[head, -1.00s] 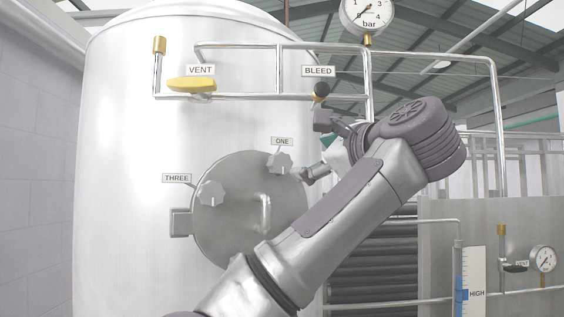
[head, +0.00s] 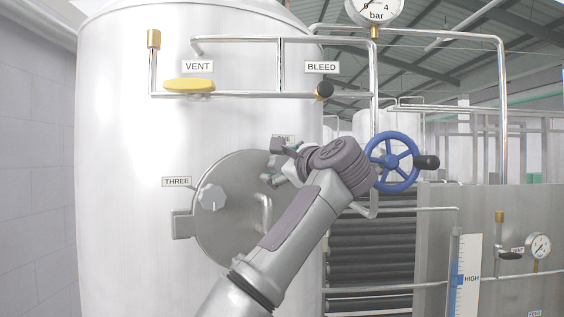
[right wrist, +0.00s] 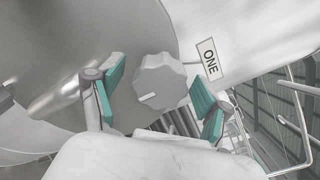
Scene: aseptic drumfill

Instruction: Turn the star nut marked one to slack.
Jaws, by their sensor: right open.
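The star nut marked ONE (right wrist: 160,80) is a grey lobed knob with a white mark on its face, on the rim of the round hatch. In the right wrist view it stands between the two teal pads of my open right gripper (right wrist: 158,102), apart from both. Its ONE label (right wrist: 208,60) is just right of it. In the head view my right gripper (head: 272,166) is over the nut's place, and my wrist hides the nut and most of the label. My left gripper is not in view.
The round hatch (head: 234,230) carries star nut THREE (head: 212,198) at left and a curved handle (head: 263,212). Above are the yellow VENT lever (head: 189,85) and black BLEED knob (head: 324,90) on pipes. A blue handwheel (head: 391,162) is right of my wrist.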

